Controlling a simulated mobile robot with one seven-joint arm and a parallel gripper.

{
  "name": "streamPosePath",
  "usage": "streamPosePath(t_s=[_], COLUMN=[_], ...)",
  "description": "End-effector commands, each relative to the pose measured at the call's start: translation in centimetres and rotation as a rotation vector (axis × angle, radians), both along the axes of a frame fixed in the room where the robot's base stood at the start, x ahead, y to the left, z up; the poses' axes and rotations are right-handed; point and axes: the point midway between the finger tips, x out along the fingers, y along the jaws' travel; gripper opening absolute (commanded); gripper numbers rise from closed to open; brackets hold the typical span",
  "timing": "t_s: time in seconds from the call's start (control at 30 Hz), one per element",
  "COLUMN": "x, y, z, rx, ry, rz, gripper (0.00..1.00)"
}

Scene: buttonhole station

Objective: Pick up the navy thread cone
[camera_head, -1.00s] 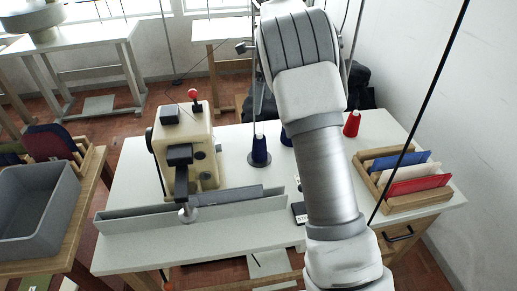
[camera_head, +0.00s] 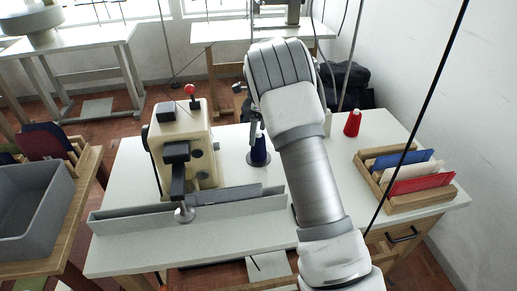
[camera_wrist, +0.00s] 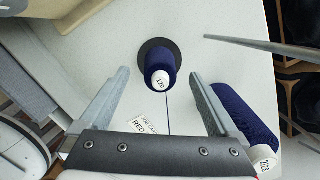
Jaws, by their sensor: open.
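A navy thread cone (camera_head: 259,152) stands on a dark round base on the white table, right of the cream sewing machine. In the wrist view this cone (camera_wrist: 160,75) shows a white top marked 120, with a thread running from it towards me. My gripper (camera_wrist: 158,76) is open, its fingertips apart on either side of the cone in that picture; contact is not visible. A second navy cone (camera_wrist: 243,112) lies to the right, just outside the right finger. In the head view my gripper (camera_head: 257,122) is seen near the first cone's top, and my arm hides the second cone.
The sewing machine (camera_head: 185,140) stands left of the cone. A red cone (camera_head: 352,123) and a wooden rack (camera_head: 410,200) of coloured cards are to the right. A job card (camera_wrist: 143,125) lies below the cone in the wrist view.

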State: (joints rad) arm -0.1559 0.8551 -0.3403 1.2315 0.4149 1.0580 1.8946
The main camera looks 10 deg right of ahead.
Motion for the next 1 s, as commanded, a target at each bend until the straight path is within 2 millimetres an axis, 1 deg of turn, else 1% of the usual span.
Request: streamPosePath(t_s=[0.03,0.1,0.23,0.3,0.5,0.57,0.7,0.97,1.0], x=[0.0,0.0,0.1,0.2,0.2,0.2,0.2,0.2,0.2], y=[0.0,-0.1,0.1,0.2,0.2,0.2,0.2,0.2,0.2], z=[-1.0,-2.2,-3.9,-4.3,-4.2,-4.2,-4.2,-4.2,-4.2], rx=[0.001,0.0,0.001,0.001,0.001,0.001,0.001,0.001,0.001], ry=[0.003,0.004,0.003,0.002,0.001,0.001,0.001,0.001,0.001], rz=[-0.001,-0.001,0.0,0.0,0.0,0.0,0.0,0.0,0.0], gripper=[0.96,0.96,0.96,0.96,0.96,0.86,0.6,0.14,0.06])
